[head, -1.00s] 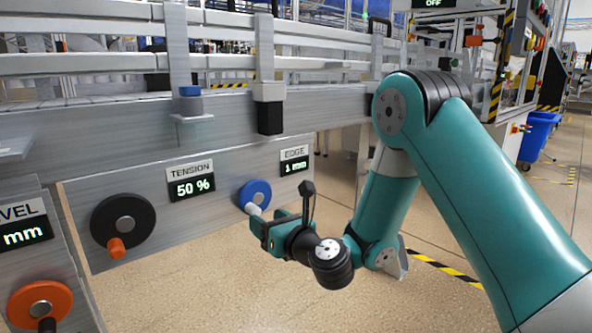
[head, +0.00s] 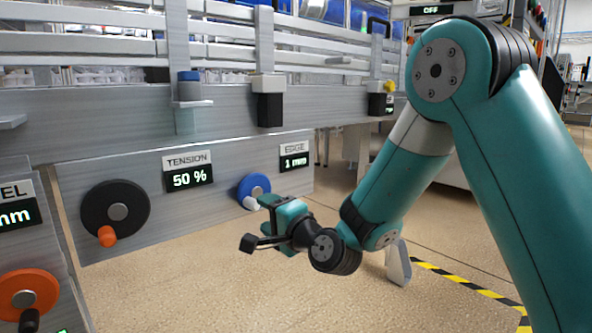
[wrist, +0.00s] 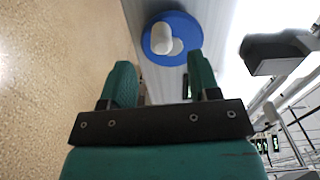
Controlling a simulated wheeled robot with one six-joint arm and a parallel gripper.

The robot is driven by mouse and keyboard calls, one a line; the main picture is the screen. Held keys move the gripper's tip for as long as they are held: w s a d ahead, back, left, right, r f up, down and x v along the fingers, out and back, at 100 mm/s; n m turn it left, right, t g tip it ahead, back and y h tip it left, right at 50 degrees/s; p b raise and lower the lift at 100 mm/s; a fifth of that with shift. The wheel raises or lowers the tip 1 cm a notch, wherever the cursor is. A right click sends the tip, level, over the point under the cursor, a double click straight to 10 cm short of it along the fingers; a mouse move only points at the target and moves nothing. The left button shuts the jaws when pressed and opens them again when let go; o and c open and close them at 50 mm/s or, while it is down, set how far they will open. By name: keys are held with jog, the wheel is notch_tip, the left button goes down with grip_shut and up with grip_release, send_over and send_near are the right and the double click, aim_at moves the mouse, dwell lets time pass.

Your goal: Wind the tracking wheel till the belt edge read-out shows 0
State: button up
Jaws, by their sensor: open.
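The blue tracking wheel (head: 254,188) with its white knob (head: 251,203) is on the grey panel, below the EDGE read-out (head: 294,161), which shows 1 mm. The knob sits at the lower side of the wheel in the head view. My gripper (head: 269,227) is open, just in front of and below the knob. In the wrist view the blue wheel (wrist: 181,51) and its white knob (wrist: 161,39) lie beyond the fingertips of my open gripper (wrist: 163,72). Nothing is between the fingers.
A black wheel (head: 115,213) with an orange knob stands left, beside the TENSION read-out (head: 188,177) at 50 %. An orange wheel (head: 27,295) is at the lower left. A black block (head: 270,109) hangs above the panel. The floor below is clear.

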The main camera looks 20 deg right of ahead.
aim_at(257, 207)
jog(key=shift+w, duration=0.1)
jog(key=shift+w+a+r+p, duration=0.1)
jog(key=shift+w+r+p, duration=0.05)
jog(key=shift+p, duration=0.3)
jog(key=shift+p+x, duration=2.25)
jog(key=shift+p, duration=0.1)
jog(key=shift+a, duration=0.1)
